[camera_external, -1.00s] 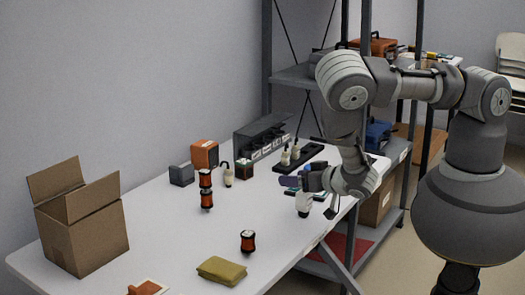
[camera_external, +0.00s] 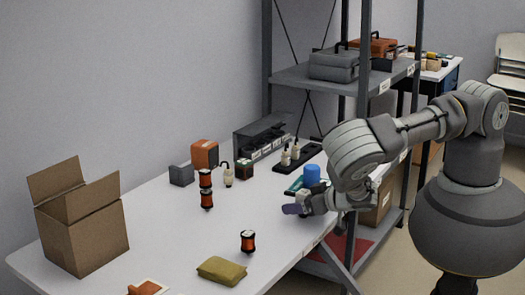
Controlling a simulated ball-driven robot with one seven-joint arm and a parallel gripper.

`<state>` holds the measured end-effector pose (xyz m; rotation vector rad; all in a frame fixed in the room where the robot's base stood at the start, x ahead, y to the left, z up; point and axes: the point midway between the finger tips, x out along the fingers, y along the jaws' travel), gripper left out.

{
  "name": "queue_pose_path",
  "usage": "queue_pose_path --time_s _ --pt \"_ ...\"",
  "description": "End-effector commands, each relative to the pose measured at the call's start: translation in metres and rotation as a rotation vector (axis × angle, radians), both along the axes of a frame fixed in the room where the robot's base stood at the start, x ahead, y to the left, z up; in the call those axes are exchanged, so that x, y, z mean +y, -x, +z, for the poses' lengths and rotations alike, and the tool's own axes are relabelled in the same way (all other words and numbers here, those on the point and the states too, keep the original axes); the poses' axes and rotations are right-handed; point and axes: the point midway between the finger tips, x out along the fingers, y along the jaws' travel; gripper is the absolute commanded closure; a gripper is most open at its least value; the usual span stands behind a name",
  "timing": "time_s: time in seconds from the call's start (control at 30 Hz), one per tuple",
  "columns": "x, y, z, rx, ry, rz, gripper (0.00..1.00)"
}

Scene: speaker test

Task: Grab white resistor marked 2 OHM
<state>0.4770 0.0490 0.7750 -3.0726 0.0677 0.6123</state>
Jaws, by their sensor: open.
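Several small white parts with dark tops could be resistors, but no 2 OHM marking is legible at this size. One white part (camera_external: 228,177) stands on the table left of centre. Two more white parts (camera_external: 295,151) stand on a black strip near the back. My gripper (camera_external: 298,209) is low over the right edge of the table, open, its fingers pointing left. A small pale patch shows just behind it, but I cannot tell what it is. The gripper and wrist hide the tabletop there.
A blue cylinder (camera_external: 312,174) stands just behind my gripper. Orange-and-black spools (camera_external: 206,190), another spool (camera_external: 248,241), an olive pouch (camera_external: 222,270) and an open cardboard box (camera_external: 86,237) are on the white table (camera_external: 165,235). A metal shelf (camera_external: 365,125) stands behind my arm.

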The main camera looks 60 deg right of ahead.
Motion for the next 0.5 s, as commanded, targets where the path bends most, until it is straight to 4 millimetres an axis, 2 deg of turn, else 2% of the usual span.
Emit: queue_pose_path --time_s 0.17,0.27,0.43,0.5 --pt "0.0002 -0.0004 0.0005 0.000 0.000 0.000 0.32" --pt "0.0002 -0.0003 0.0005 0.000 -0.001 0.000 0.50" --pt "0.0003 -0.0003 0.0005 0.000 -0.001 0.000 0.89" --pt "0.0003 -0.0004 0.0006 0.000 -0.001 0.000 0.89"
